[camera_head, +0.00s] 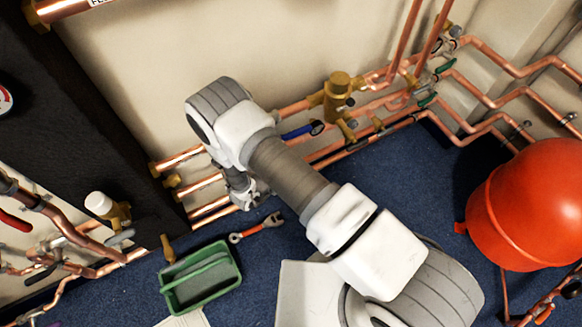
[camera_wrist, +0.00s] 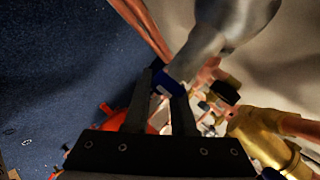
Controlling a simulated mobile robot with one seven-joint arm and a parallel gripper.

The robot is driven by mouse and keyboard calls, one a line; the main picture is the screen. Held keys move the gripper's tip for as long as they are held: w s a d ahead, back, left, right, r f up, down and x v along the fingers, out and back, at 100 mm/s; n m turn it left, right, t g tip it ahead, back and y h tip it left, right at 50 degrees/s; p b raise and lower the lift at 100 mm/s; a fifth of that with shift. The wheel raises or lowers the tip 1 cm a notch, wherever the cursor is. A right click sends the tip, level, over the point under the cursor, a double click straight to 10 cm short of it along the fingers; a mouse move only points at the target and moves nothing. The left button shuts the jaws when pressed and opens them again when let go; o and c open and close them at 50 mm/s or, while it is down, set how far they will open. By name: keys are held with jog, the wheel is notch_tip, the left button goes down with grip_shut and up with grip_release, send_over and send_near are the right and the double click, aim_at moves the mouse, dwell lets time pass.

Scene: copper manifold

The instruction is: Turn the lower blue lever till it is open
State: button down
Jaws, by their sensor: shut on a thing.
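My gripper (camera_wrist: 163,88) has its two dark fingers around a blue lever (camera_wrist: 170,83) in the wrist view, shut on it. Only a short piece of that blue lever shows between the fingertips, beside a large grey rounded form. In the head view my arm covers this lever, and the fingers cannot be made out. Another blue lever (camera_head: 298,131) shows in the head view, just right of my arm, lying along the copper pipes below a brass valve (camera_head: 338,97). I cannot tell from these frames how far the held lever is turned.
Copper pipes (camera_head: 476,88) run along the wall, with green-handled valves (camera_head: 445,66) to the right. A red tank (camera_head: 530,205) stands at the right. A green tray (camera_head: 200,283) and a red-handled wrench (camera_head: 258,229) lie on the blue floor. A dark panel (camera_head: 75,120) stands at the left.

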jog(key=shift+w+d+r+n+t+h+b, duration=0.1)
jog(key=shift+r+n+t+h+b, duration=0.15)
jog(key=shift+r+t+h, duration=0.35)
jog(key=shift+d+r+n+t+h+b, duration=0.1)
jog(key=shift+r+n+t+h+b, duration=0.2)
jog(key=shift+t+h, duration=0.45)
jog(key=shift+r, duration=0.1)
jog(key=c, duration=0.8)
grip_release()
jog(key=shift+o, duration=0.2)
jog(key=shift+a, duration=0.15)
jog(key=p+v, duration=0.4)
jog(key=v, duration=1.3)
